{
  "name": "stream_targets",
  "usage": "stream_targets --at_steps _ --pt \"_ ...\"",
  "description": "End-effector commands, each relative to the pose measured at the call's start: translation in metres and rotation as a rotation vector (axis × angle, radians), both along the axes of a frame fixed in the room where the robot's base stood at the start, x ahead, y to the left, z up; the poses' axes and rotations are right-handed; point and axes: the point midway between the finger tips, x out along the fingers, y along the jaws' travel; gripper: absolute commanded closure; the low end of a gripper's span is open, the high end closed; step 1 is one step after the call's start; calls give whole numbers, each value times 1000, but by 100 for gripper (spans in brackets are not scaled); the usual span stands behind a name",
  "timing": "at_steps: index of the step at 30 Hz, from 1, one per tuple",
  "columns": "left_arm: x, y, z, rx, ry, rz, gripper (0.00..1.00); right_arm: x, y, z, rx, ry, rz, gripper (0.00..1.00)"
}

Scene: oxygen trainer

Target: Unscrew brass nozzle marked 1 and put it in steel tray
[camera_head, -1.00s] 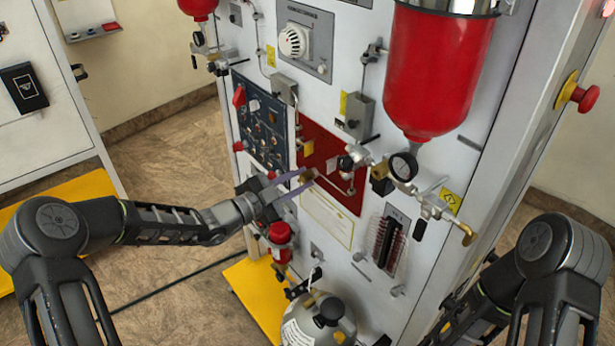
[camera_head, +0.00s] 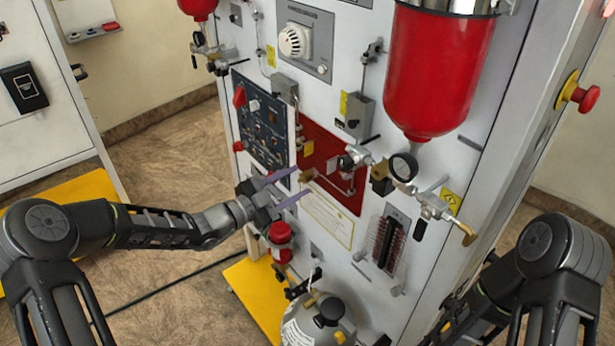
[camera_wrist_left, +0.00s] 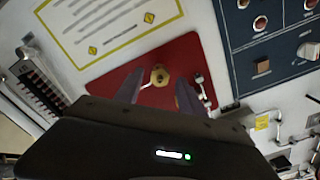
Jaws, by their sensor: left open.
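The brass nozzle (camera_head: 306,175) sticks out from the red panel (camera_head: 349,196) on the front of the white trainer. It also shows in the left wrist view (camera_wrist_left: 160,76), end-on, against the red panel. No number can be read on it. My left gripper (camera_head: 302,182) is open and empty. Its two purple-grey fingers point at the nozzle, one on either side of its line, with a gap to each in the left wrist view (camera_wrist_left: 160,78). My right arm shows at the lower right, but its gripper is out of the picture. No steel tray can be made out.
A pressure gauge (camera_head: 403,167) with valves and pipes juts out right of the red panel. A dark blue switch panel (camera_head: 262,130) lies to its left. A large red vessel (camera_head: 437,75) hangs above. A grey cylinder (camera_head: 318,325) stands below. Open floor lies left.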

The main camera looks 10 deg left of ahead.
Motion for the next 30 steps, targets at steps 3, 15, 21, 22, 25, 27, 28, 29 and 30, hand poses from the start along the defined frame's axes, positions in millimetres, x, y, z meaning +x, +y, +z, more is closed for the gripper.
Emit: stream_targets --at_steps 3,15,21,22,25,27,28,29,30 --pt "-8 9 0 0 0 2 53 0 0 0 0 0 0 72" --pt "-14 14 0 0 0 0 53 0 0 0 0 0 0 72" --pt "-14 14 0 89 -88 0 53 0 0 -2 0 0 0 72" --pt "-14 14 -1 116 -115 0 53 0 0 -2 0 0 0 72" --pt "-14 14 -1 190 -189 0 53 0 0 -4 0 0 0 72" --pt "-14 14 0 212 -212 1 53 0 0 -4 0 0 0 72" --pt "-14 14 0 215 -215 1 53 0 0 -4 0 0 0 72" --pt "-14 14 0 215 -215 1 53 0 0 -4 0 0 0 72" --pt "-14 14 0 214 -214 1 53 0 0 -4 0 0 0 72"
